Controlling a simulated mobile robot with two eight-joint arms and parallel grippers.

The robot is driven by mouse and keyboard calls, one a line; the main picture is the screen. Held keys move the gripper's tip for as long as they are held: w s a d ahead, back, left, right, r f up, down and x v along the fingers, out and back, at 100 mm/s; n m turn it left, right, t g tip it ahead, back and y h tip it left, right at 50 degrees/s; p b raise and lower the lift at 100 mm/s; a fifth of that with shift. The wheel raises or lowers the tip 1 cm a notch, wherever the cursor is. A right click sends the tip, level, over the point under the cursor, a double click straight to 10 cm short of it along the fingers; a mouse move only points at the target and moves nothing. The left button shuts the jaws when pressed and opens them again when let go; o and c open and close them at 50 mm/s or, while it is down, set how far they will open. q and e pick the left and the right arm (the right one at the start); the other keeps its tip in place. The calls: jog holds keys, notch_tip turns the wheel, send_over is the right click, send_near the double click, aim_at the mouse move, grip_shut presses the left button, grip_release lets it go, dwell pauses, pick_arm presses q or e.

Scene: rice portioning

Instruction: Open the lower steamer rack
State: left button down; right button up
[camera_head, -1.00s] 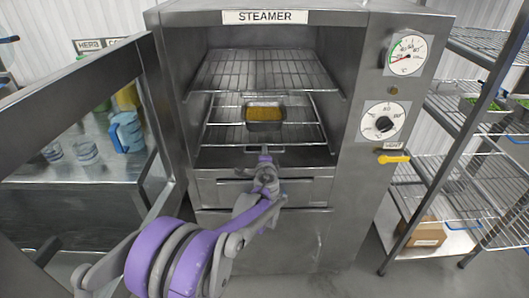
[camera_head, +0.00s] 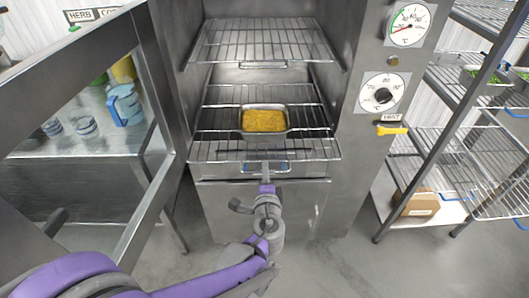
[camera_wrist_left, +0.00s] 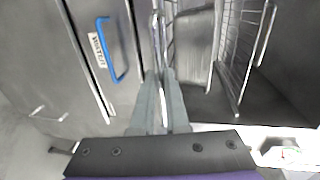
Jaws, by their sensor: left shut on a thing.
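The lower steamer rack (camera_head: 212,152) is a wire shelf pulled partly out of the steamer toward me; its front edge stands out past the opening. A metal pan of yellow food (camera_head: 264,121) rests level on it. My left gripper (camera_head: 266,174) is at the middle of the rack's front edge, shut on the rack's wire handle. In the left wrist view, the gripper fingers (camera_wrist_left: 163,100) close around a thin metal bar, with the rack wires beyond. The upper rack (camera_head: 255,40) is inside the steamer and looks empty. My right gripper is not in view.
The steamer door (camera_head: 148,95) stands open at the left. A blue handle (camera_wrist_left: 118,65) by a "WATER" label is close below the rack. A yellow vent lever (camera_head: 392,130) is at the right. A wire shelf unit (camera_head: 440,130) stands further right.

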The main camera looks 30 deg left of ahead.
pick_arm(q)
jog(key=f+v, duration=0.1)
jog(key=v, duration=0.5)
jog(key=shift+s, duration=0.15)
jog(key=shift+d, duration=0.1)
jog(key=c, duration=0.9)
grip_release()
jog(key=shift+c, duration=0.2)
jog(key=p+v, duration=0.2)
jog(key=v, duration=0.8)
jog(key=shift+s, duration=0.35)
jog(key=shift+d, duration=0.1)
jog(key=s+a+f+n+g+h+p, duration=0.2)
jog(key=s+a+f+n+g+h, duration=0.15)
jog(key=f+n+g, duration=0.25)
jog(key=d+r+n+h, duration=0.1)
jog(key=n, duration=0.1)
jog(key=s+d+n+g+h+p, duration=0.1)
jog(key=h, duration=0.1)
jog(key=d+r+n+g+h, duration=0.1)
jog(key=d+n+h, duration=0.1)
jog(key=shift+s+r+n, duration=0.3)
jog(key=shift+r, duration=0.05)
